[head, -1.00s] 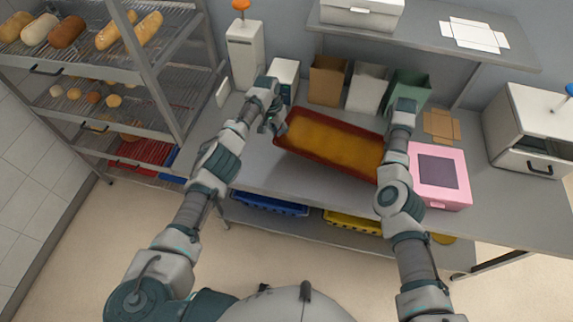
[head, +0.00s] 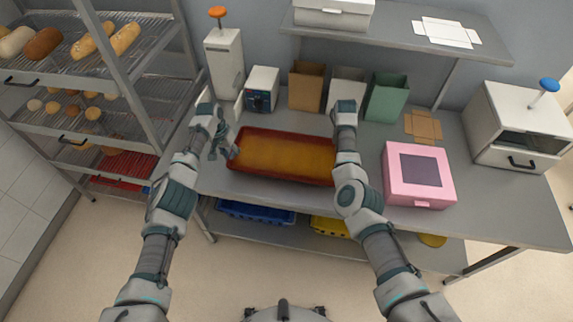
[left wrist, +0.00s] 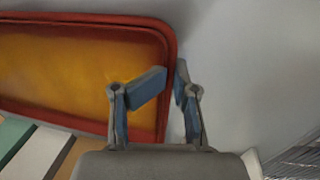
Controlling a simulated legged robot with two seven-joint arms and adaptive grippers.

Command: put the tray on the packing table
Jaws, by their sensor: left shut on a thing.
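The tray (head: 285,177) has a dark red rim and a yellow-brown inside. In the head view it is over the front left part of the grey packing table (head: 480,208), looking nearly level. I cannot tell whether its underside touches the top. My left gripper (head: 228,148) is shut on the tray's left end. In the left wrist view its blue fingers (left wrist: 173,80) are at the red rim of the tray (left wrist: 90,18). My right arm reaches the tray's right end, but its wrist hides the right fingers.
A pink box (head: 420,192) stands right of the tray. Behind it are a brown bag (head: 305,88), a green bag (head: 387,98) and a small device (head: 262,90). A bread rack (head: 100,85) stands left. Blue (head: 255,213) and yellow (head: 328,227) crates sit on the lower shelf.

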